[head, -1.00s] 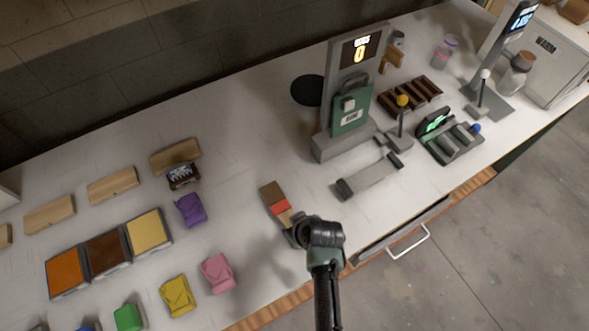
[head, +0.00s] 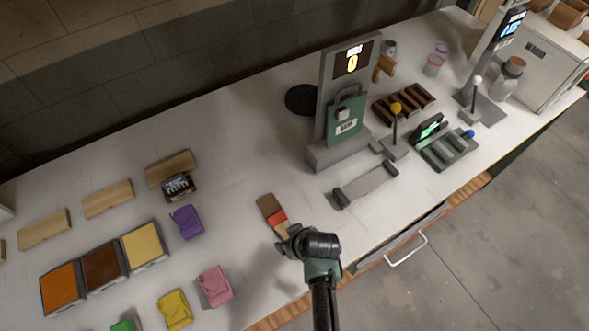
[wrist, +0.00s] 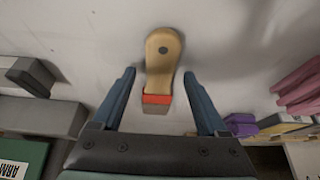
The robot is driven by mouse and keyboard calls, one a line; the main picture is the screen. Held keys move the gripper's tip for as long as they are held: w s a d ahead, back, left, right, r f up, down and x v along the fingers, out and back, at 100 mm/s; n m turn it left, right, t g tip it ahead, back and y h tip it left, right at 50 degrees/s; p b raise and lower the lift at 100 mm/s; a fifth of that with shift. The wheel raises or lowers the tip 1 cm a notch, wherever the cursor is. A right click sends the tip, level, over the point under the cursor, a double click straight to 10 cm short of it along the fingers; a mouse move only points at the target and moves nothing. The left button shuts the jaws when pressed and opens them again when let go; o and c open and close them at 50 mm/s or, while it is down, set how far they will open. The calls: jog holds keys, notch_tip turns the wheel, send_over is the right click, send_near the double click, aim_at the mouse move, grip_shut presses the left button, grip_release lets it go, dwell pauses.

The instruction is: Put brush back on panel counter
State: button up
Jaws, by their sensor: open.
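The brush has brown bristles (head: 267,203), a red band and a tan wooden handle. It appears to lie flat on the white counter (head: 235,140), in front of the grey stand. In the head view my gripper (head: 290,240) is over its handle end and hides much of the handle. In the wrist view the brush handle (wrist: 163,58) points away from the palm, with the red band between my two fingers (wrist: 158,76). The fingers are open, with a gap on each side of the brush.
A grey roller-ended bar (head: 366,185) lies to the right. Purple (head: 187,222) and pink (head: 214,286) blocks stand to the left. Bare counter surrounds the brush.

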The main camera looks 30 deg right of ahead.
jog(key=v, duration=1.2)
jog(key=shift+w+r+b, duration=0.1)
jog(key=shift+b, duration=0.2)
jog(key=w+r+t+h+b, duration=0.15)
jog(key=w+r+t, duration=0.25)
jog(key=w+r, duration=0.5)
jog(key=w+r+t+h+b, duration=0.1)
jog(key=w+r+t+b, duration=0.15)
jog(key=w+r, duration=0.65)
jog(key=a+r+t, duration=0.4)
jog(key=r+t, duration=0.1)
jog(key=r, duration=1)
jog(key=s+a+r+t+b, duration=0.1)
jog(key=s+a+r+t, duration=0.2)
jog(key=r, duration=0.6)
jog(key=s+a+r+t+y+b, duration=0.1)
jog(key=s+a+r+t, duration=0.3)
jog(key=r, duration=0.5)
jog(key=s+a+r+t+y+b, duration=0.1)
jog(key=s+a+r+t, duration=0.2)
jog(key=s+r, duration=0.3)
notch_tip(320, 180, up, 4)
jog(key=shift+a+f+t, duration=0.2)
jog(key=shift+a+t, duration=0.05)
jog(key=shift+t, duration=0.1)
